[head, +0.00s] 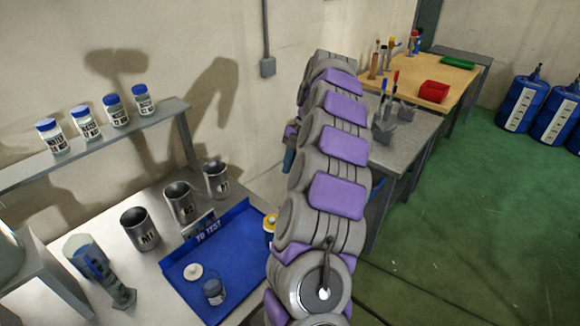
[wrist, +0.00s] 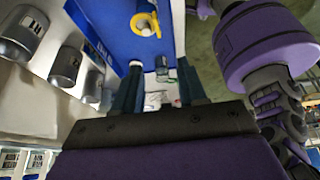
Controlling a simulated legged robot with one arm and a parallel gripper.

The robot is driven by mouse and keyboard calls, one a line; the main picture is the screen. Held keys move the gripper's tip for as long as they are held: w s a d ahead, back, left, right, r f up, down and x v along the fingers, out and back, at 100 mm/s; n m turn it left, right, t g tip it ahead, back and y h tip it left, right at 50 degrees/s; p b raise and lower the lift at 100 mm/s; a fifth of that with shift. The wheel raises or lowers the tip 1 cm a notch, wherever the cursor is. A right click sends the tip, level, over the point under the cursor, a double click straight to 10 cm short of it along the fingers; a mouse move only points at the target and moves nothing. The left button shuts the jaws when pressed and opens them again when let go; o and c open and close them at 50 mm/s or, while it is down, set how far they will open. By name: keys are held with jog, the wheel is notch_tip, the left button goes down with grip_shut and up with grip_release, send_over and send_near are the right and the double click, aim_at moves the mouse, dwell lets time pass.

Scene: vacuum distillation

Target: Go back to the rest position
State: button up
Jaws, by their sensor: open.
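My gripper (wrist: 160,88) is open in the wrist view, with its two dark fingers apart. I see nothing clamped between them; small pale and grey items show in the gap beyond, too small to make out. In the head view my purple and grey arm rises through the middle of the picture. The gripper is mostly hidden behind it there. The blue TO TEST tray (head: 240,228) lies on the grey bench, left of the arm. It holds a small glass beaker (head: 214,291) and a white round lid-like piece (head: 194,271).
Metal cups (head: 179,203) and a glass cylinder (head: 84,256) stand beside the tray. Several blue-capped jars (head: 114,110) line the shelf (head: 160,116). A yellow-topped item (head: 270,226) is near the arm. A wooden table (head: 440,80) holds a red bin (head: 433,91). Green floor (head: 465,210) is clear at right.

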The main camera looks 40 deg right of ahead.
jog(key=s+a+r+m+h, duration=0.1)
jog(key=s+a+r+m, duration=0.1)
jog(key=a, duration=0.7)
jog(key=s+a+r+m+g, duration=0.1)
jog(key=s+a+r+m, duration=0.15)
jog(key=a, duration=0.65)
jog(key=s+a+r+m+h, duration=0.1)
jog(key=a+m, duration=0.2)
jog(key=a, duration=0.6)
jog(key=s+a+f+m+h, duration=0.1)
jog(key=s+a+f+m, duration=0.1)
jog(key=s, duration=0.5)
jog(key=s+a+f+m, duration=0.2)
jog(key=s+f+m, duration=0.1)
jog(key=s+m, duration=0.2)
jog(key=s+a+f+m+h, duration=0.1)
jog(key=s+a+f+m, duration=0.1)
jog(key=s, duration=0.6)
jog(key=shift+s+a+f+m+h, duration=0.35)
jog(key=shift+a+m, duration=0.15)
jog(key=shift+m, duration=0.75)
